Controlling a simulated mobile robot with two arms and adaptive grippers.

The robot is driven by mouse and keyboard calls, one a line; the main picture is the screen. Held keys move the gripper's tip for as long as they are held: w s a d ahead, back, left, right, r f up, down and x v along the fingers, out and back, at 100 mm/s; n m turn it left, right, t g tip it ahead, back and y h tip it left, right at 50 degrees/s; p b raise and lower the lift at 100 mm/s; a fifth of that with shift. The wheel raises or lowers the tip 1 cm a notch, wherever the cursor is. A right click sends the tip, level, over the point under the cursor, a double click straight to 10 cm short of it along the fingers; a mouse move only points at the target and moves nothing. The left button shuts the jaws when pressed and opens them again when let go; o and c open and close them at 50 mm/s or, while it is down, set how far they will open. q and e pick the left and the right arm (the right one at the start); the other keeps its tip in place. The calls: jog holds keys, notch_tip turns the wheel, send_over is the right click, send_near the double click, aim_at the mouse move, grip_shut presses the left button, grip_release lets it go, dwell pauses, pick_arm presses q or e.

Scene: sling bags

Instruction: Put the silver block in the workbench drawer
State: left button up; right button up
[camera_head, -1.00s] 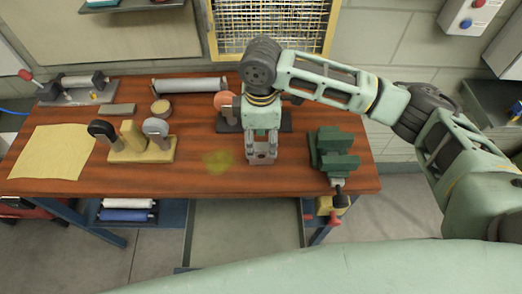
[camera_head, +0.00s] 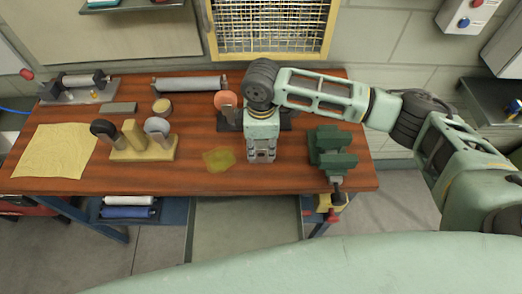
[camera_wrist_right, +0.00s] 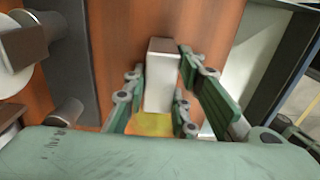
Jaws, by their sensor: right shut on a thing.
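The silver block (camera_wrist_right: 160,80) stands between the fingers of my right gripper (camera_wrist_right: 150,98) in the right wrist view, a pale upright block with a darker brownish end face. In the head view, my right gripper (camera_head: 261,157) points down over the front middle of the wooden workbench (camera_head: 220,180) and is shut on the block, which the fingers mostly hide. I cannot tell whether the block touches the tabletop. Below the bench's front edge, a pale panel with blue edges looks like the open workbench drawer (camera_head: 245,225). My left gripper is not in view.
A green vise (camera_head: 332,150) stands right of the gripper. A yellow patch (camera_head: 218,160) lies just left of it. A wooden stand with round-headed tools (camera_head: 140,152), a yellow cloth (camera_head: 55,150) and a grey cylinder (camera_head: 190,84) are farther left. A dark stand is behind the gripper.

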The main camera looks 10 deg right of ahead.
grip_shut()
jog(key=shift+r, duration=0.1)
